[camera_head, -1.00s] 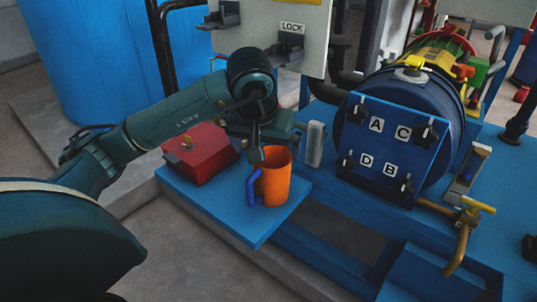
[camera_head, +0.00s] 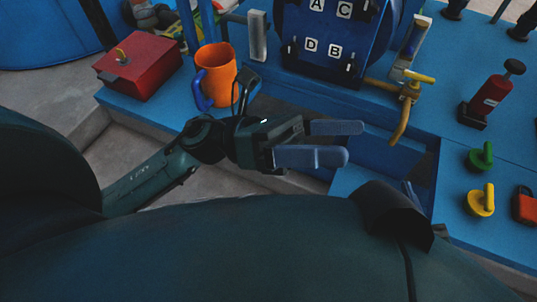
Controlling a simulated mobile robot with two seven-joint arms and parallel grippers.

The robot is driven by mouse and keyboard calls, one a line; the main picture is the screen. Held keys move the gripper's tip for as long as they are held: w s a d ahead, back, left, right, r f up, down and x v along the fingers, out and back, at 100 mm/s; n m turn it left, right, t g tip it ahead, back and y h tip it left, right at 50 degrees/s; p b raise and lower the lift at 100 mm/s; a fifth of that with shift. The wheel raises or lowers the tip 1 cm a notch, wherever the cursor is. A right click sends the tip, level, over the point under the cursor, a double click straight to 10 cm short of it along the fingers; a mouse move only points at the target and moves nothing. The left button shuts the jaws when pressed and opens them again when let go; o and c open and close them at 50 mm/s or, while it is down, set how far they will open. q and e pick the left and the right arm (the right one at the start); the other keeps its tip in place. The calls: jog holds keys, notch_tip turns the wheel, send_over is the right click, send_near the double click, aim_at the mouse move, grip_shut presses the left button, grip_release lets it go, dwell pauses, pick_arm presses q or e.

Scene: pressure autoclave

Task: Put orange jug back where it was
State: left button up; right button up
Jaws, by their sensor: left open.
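The orange jug (camera_head: 214,71) stands upright on the blue platform (camera_head: 160,108) at the upper left, just right of a red box. Its blue handle (camera_head: 202,91) points toward me and to the left. My left gripper (camera_head: 330,142) is in front of the jug and to its right, over the recess below the autoclave. Its two grey-blue fingers are apart with nothing between them, and they point right. The gripper is apart from the jug.
The red box (camera_head: 140,66) stands left of the jug. The blue autoclave door (camera_head: 325,38) with lettered plates is behind the gripper. A brass tap with a yellow handle (camera_head: 412,88) juts out at right. A red bottle-like part (camera_head: 488,100), a green knob (camera_head: 481,156) and a yellow knob (camera_head: 480,201) stand farther right.

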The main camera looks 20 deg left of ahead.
pick_arm(q)
jog(key=w+a+f+m+t+y, duration=0.1)
jog(key=a+f+m+t+y, duration=0.3)
jog(key=m, duration=1.2)
jog(key=w+a+f+m+t+y, duration=0.2)
jog(key=a+f+m+t+y, duration=0.3)
jog(key=f+m+t+y, duration=0.5)
jog(key=m+y, duration=0.1)
jog(key=m, duration=0.5)
jog(key=shift+f+t+y, duration=0.2)
jog(key=shift+t+y, duration=0.2)
jog(key=shift+a, duration=0.1)
